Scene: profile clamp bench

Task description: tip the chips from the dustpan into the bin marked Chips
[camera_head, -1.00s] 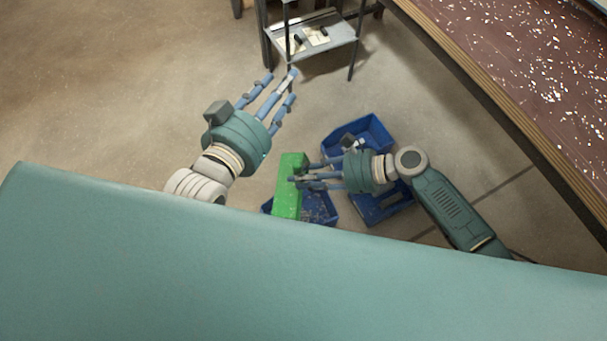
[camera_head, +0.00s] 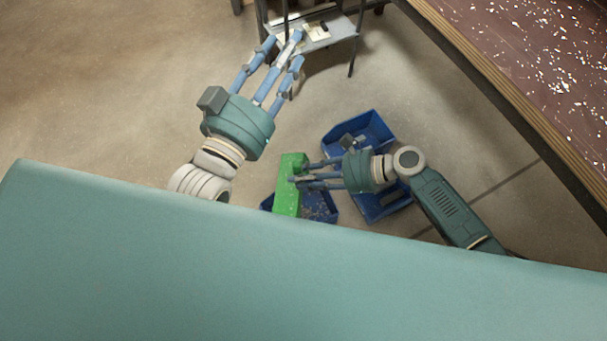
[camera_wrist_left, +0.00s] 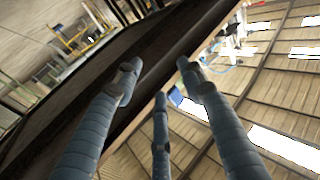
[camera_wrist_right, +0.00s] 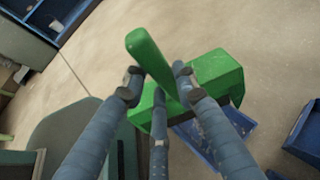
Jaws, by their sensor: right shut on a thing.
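The green dustpan (camera_head: 288,190) is in my right gripper (camera_head: 297,175), whose fingers are shut on its handle. In the right wrist view the handle (camera_wrist_right: 150,60) rises between the fingers, with the pan's body (camera_wrist_right: 217,72) behind. The dustpan is over a blue bin (camera_head: 322,207) with small bits inside; that bin also shows in the right wrist view (camera_wrist_right: 222,137). I cannot read a marking on any bin. My left gripper (camera_head: 285,48) is open and empty, its fingers spread and pointing up and away from the bins.
Two more blue bins stand to the right, one farther back (camera_head: 375,130) and one nearer (camera_head: 385,208), partly under my right arm. A workbench (camera_head: 520,60) scattered with chips is at the upper right. A metal shelf cart (camera_head: 335,40) stands behind. Floor at left is clear.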

